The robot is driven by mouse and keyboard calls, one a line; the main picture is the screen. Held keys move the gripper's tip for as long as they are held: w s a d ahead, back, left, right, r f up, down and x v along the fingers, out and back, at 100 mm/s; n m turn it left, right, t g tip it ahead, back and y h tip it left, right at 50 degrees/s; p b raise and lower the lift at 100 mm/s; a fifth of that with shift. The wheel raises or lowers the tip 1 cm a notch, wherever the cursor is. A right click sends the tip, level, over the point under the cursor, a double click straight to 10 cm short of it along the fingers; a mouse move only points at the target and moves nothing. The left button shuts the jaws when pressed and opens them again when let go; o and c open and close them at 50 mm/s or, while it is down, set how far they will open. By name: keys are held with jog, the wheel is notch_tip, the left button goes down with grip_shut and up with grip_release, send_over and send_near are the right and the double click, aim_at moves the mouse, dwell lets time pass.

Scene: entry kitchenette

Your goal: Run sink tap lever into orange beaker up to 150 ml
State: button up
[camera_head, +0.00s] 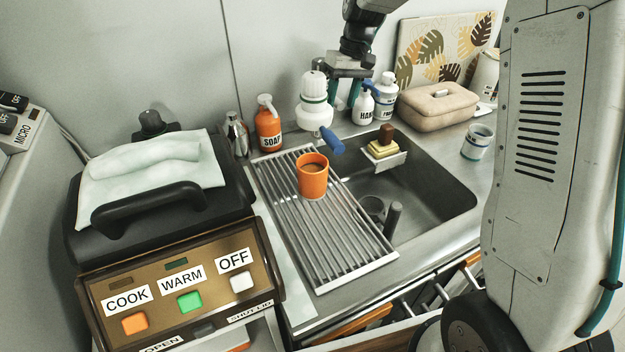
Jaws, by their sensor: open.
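The orange beaker (312,183) stands upright on the ribbed drying rack at the left part of the sink. Its inside looks darker orange-brown, and I cannot tell the liquid level or see any ml marks. The white tap (314,105) rises just behind the beaker. Its blue lever (329,139) points down to the right, above and behind the beaker's right side. No water stream shows. My gripper (344,94) has teal fingers and hangs behind and to the right of the tap. It is open, with nothing visible between the fingers, and apart from the beaker.
A soap bottle (269,128) and a steel bottle (236,134) stand left of the tap. Two pump bottles (363,108) stand close to my gripper. A sponge holder (384,155) sits at the basin edge. The sink basin (432,185) is mostly open. A cooker (178,280) fills the left front.

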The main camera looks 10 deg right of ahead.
jog(key=shift+s+d, duration=0.2)
jog(key=shift+s, duration=0.65)
jog(key=shift+s+d, duration=0.25)
jog(key=shift+s, duration=0.55)
jog(key=shift+s+d, duration=0.2)
jog(key=shift+s, duration=0.65)
notch_tip(320, 180, up, 8)
jog(key=d, duration=0.2)
jog(key=s+a+m+t+h, duration=0.1)
jog(key=s+m+h, duration=0.1)
jog(key=s, duration=3.1)
jog(key=shift+s+a+f+t, duration=0.15)
jog(key=shift+f+t, duration=0.05)
jog(key=shift+t, duration=0.2)
